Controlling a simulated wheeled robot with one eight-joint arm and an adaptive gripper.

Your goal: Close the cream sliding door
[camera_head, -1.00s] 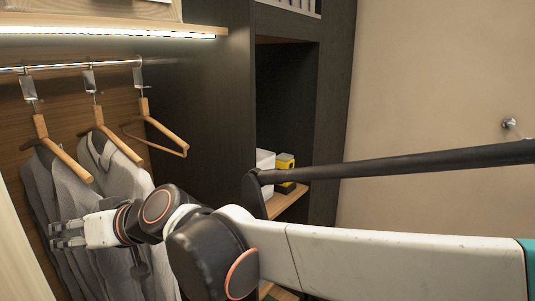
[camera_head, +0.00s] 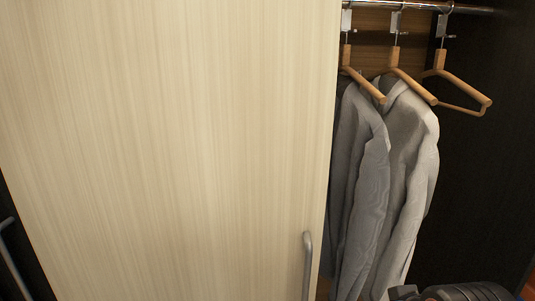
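The cream sliding door (camera_head: 170,140) fills the left and middle of the head view. Its right edge stands beside the open part of the wardrobe, where hung clothes show. A grey vertical bar handle (camera_head: 307,265) is on the door near its lower right edge. My gripper is not in view. A dark part at the bottom right (camera_head: 465,292) looks like a piece of my arm.
Grey garments (camera_head: 405,160) hang in the opening on wooden hangers (camera_head: 462,90) from a metal rail (camera_head: 475,8). A dark side panel (camera_head: 490,170) bounds the opening on the right. Another grey handle (camera_head: 12,260) shows at the lower left on a dark surface.

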